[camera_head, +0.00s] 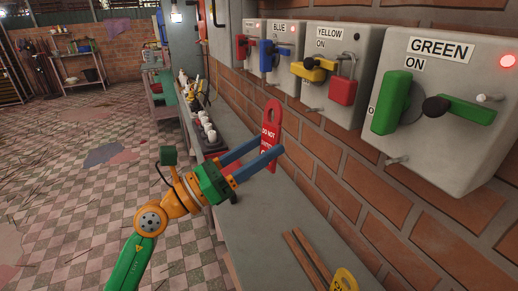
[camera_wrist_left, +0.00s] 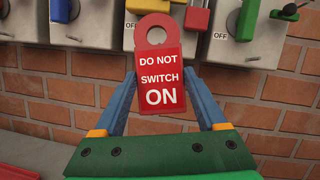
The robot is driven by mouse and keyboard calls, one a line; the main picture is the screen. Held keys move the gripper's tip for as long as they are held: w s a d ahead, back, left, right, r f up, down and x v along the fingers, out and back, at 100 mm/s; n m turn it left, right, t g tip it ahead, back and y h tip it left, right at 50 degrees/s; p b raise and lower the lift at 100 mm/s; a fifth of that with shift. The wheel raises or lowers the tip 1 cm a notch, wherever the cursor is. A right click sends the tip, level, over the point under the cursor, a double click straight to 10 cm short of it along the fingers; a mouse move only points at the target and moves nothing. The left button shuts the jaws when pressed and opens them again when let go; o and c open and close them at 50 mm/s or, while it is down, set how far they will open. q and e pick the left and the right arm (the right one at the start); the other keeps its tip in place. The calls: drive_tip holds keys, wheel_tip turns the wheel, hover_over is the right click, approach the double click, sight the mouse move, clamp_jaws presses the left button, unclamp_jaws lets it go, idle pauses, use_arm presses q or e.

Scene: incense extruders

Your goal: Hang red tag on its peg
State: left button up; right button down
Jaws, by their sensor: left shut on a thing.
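A red tag (camera_head: 272,120) with a round hole at its top and white "DO NOT SWITCH ON" lettering is upright between the fingers of my left gripper (camera_head: 268,147). In the left wrist view the tag (camera_wrist_left: 160,68) faces the camera, with the left gripper (camera_wrist_left: 161,82) shut on its sides. The tag is in front of the brick wall, below the switch boxes and apart from them. Short metal pegs stick out low on the boxes, including one on the yellow box (camera_head: 314,109) and one on the green box (camera_head: 396,161). My right gripper is not in view.
The wall carries a red-handled box (camera_head: 249,38), a blue box (camera_head: 283,62), a yellow box with a red padlock (camera_head: 342,91) and a green box (camera_head: 440,160). A grey bench (camera_head: 270,225) below holds brown strips (camera_head: 308,258) and a yellow tag (camera_head: 345,281).

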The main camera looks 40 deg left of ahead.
use_arm(q)
drive_tip(key=shift+w+d, duration=0.15)
drive_tip(key=shift+w, duration=0.25)
drive_tip(key=shift+w+d+r+p, duration=0.1)
drive_tip(key=shift+d+r+p, duration=0.05)
drive_tip(key=shift+p, duration=0.35)
drive_tip(key=shift+w+d, duration=0.15)
drive_tip(key=shift+w, duration=0.1)
drive_tip(key=w+d+f+p, duration=0.1)
drive_tip(key=w+d, duration=0.2)
drive_tip(key=w, duration=0.3)
drive_tip(key=shift+d+f, duration=0.2)
drive_tip(key=shift+d, duration=0.15)
drive_tip(key=shift+w, duration=0.15)
